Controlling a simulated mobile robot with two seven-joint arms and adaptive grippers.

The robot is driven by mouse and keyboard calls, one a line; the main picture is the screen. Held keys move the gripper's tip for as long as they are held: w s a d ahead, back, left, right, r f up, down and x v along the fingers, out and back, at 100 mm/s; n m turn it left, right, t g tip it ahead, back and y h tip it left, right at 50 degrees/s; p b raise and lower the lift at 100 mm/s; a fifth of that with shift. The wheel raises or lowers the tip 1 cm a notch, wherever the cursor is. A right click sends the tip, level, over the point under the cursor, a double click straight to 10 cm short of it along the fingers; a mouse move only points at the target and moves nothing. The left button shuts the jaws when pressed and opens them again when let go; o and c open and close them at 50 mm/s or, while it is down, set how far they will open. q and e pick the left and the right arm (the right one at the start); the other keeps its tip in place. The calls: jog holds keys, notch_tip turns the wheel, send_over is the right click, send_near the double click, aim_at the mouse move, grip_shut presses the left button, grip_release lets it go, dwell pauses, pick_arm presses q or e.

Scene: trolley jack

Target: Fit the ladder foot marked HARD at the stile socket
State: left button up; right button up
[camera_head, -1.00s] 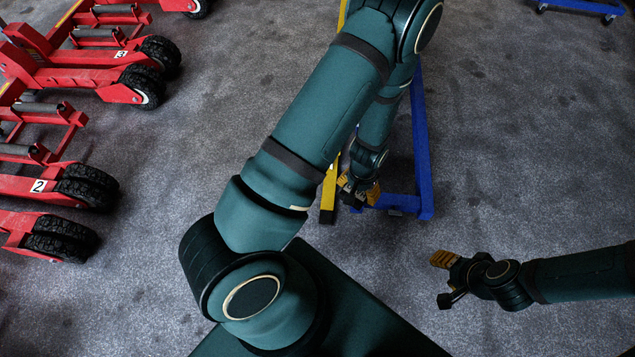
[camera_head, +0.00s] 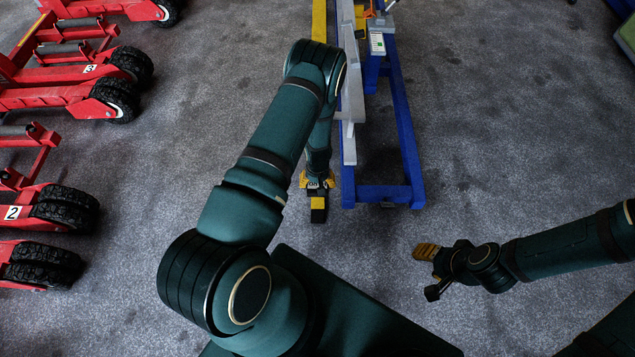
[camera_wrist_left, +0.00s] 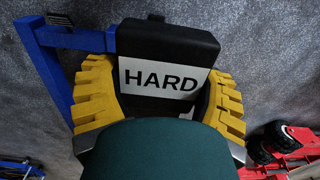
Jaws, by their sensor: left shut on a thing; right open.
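The ladder foot marked HARD (camera_wrist_left: 160,75) is a black block with a white label in the left wrist view. My left gripper (camera_wrist_left: 160,95) is shut on it, with a yellow finger on either side. My arm hides much of that bar. I cannot tell whether the foot touches the bar, and no stile socket is clearly visible. My right gripper (camera_head: 432,270) is open and empty at the lower right.
A blue frame (camera_head: 408,135) stands just right of my left gripper, with a grey upright piece (camera_head: 348,110) beside it. Red trolley jacks (camera_head: 50,100) with black wheels line the left.

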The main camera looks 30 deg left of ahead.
pick_arm(q)
jog(key=shift+w+b, duration=0.1)
jog(key=shift+b, duration=0.2)
jog(key=shift+w+a+f+b, duration=0.1)
jog(key=shift+w+a+b, duration=0.35)
jog(key=shift+w, duration=0.15)
jog(key=shift+w+a+b, duration=0.35)
jog(key=shift+w+b, duration=0.1)
jog(key=shift+w, duration=0.15)
jog(key=shift+w+a+b, duration=0.35)
jog(key=shift+w+b, duration=0.1)
jog(key=shift+w, duration=0.15)
jog(key=shift+w+a+b, duration=0.3)
jog(key=shift+w+b, duration=0.05)
jog(key=shift+w, duration=0.15)
jog(key=shift+b, duration=0.55)
jog(key=shift+w+a+b, duration=0.4)
jog(key=shift+w+b, duration=0.1)
jog(key=shift+w, duration=0.15)
jog(key=shift+w+a+b, duration=0.4)
jog(key=shift+w+b, duration=0.1)
jog(key=shift+w, duration=0.1)
dwell(0.4)
jog(key=shift+w+a, duration=0.35)
jog(key=shift+w, duration=0.2)
jog(key=shift+w+a, duration=0.3)
jog(key=shift+w, duration=0.25)
